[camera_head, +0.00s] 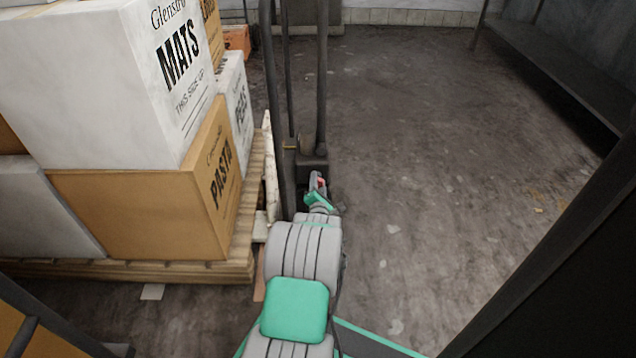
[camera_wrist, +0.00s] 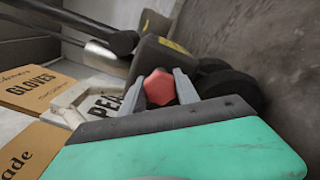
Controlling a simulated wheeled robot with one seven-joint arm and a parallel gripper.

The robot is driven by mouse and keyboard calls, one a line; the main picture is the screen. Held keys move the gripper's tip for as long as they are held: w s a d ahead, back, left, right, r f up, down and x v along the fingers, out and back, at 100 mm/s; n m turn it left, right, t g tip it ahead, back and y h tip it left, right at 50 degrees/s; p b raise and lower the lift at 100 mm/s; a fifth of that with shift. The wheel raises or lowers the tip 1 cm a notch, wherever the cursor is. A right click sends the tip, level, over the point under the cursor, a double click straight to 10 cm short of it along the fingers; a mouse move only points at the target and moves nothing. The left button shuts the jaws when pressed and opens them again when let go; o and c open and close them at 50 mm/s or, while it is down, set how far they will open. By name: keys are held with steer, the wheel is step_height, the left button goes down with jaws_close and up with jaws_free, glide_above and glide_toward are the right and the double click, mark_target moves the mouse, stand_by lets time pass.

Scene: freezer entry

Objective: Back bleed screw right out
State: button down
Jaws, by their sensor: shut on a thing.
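In the wrist view my gripper (camera_wrist: 160,94) has its two grey fingers closed on either side of a red hexagonal head, which looks like the bleed screw (camera_wrist: 158,86). Behind it is the dark body of a pump unit (camera_wrist: 152,58) with yellowish marks. In the head view my gripper (camera_head: 318,186) is low beside the dark pump block (camera_head: 307,163), with a bit of red at its fingers. The shank is hidden, so I cannot tell whether the screw still sits in the pump.
Dark upright bars (camera_head: 322,90) stand above the pump. A wooden pallet (camera_head: 180,270) with stacked boxes is close on the left, including a brown PASTA box (camera_head: 130,215) and a white MATS box (camera_head: 100,90). Open floor (camera_head: 430,180) lies to the right, beside a low bench (camera_head: 560,70).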

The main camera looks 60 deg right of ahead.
steer(key=n, duration=0.5)
steer(key=shift+w+d+r+n, duration=0.15)
steer(key=shift+r+n, duration=0.1)
steer(key=shift+n, duration=0.15)
stand_by(0.3)
steer(key=c, duration=1.4)
jaws_free()
steer(key=o, duration=0.5)
steer(key=shift+f, duration=0.15)
